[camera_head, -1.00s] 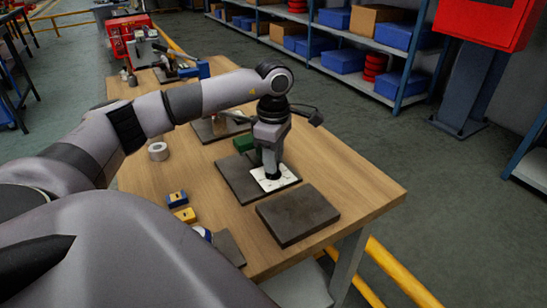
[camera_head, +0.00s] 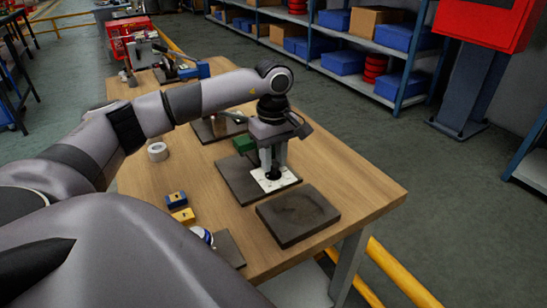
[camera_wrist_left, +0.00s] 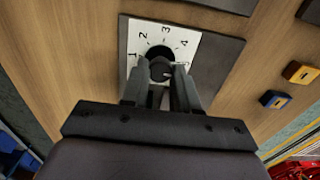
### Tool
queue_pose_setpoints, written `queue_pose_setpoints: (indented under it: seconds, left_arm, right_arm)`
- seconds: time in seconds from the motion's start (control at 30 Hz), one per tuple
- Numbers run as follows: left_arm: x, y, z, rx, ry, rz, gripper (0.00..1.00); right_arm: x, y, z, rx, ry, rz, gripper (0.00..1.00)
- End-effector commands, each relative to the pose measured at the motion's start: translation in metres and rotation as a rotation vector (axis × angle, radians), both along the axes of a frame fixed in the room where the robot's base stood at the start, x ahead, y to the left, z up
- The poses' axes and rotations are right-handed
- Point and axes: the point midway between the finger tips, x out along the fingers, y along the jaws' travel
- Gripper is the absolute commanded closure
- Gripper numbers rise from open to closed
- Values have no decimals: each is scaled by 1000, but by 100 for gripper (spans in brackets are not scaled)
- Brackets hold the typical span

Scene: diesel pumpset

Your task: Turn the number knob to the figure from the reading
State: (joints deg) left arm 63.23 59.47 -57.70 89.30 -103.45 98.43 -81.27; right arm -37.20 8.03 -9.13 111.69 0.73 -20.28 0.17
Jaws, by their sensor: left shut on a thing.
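The number knob is a dark round knob (camera_wrist_left: 159,67) on a white plate (camera_wrist_left: 190,52) printed with figures 1 to 4 and a partly hidden 5. The wrist view shows a small light mark on the knob's right side, towards the 5 side; its exact reading is unclear. The plate (camera_head: 289,178) lies on a dark slab on the bench. My left gripper (camera_wrist_left: 160,78) points down with its fingers on either side of the knob, shut on it. In the head view my left gripper (camera_head: 273,168) partly hides the knob. My right gripper is out of view.
A bare dark slab (camera_head: 298,215) lies in front of the knob's slab (camera_head: 236,178). A green block (camera_head: 244,144), yellow and blue blocks (camera_head: 177,200) and a pale ring (camera_head: 158,151) sit nearby on the wooden bench (camera_head: 345,170). Shelves (camera_head: 385,62) stand behind.

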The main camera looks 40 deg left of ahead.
Motion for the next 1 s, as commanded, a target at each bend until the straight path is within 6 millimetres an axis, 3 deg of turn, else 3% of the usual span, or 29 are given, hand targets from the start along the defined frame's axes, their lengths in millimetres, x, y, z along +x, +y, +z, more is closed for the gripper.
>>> queue_pose_setpoints:
  seconds: [0.47, 0.5, 0.57, 0.87, 1.0]
  left_arm:
    - [1, 1, 2, 1, -5, -12, 100]
    - [1, 1, 2, 1, -5, -12, 61]
    - [1, 1, 2, 1, -5, -12, 45]
    - [1, 0, 2, 0, -3, -12, 45]
    - [1, 0, 16, 1, -5, -12, 45]
  right_arm:
    - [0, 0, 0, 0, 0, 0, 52]
    - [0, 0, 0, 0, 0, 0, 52]
    - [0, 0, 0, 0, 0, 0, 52]
    - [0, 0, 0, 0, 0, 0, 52]
    - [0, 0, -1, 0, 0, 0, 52]
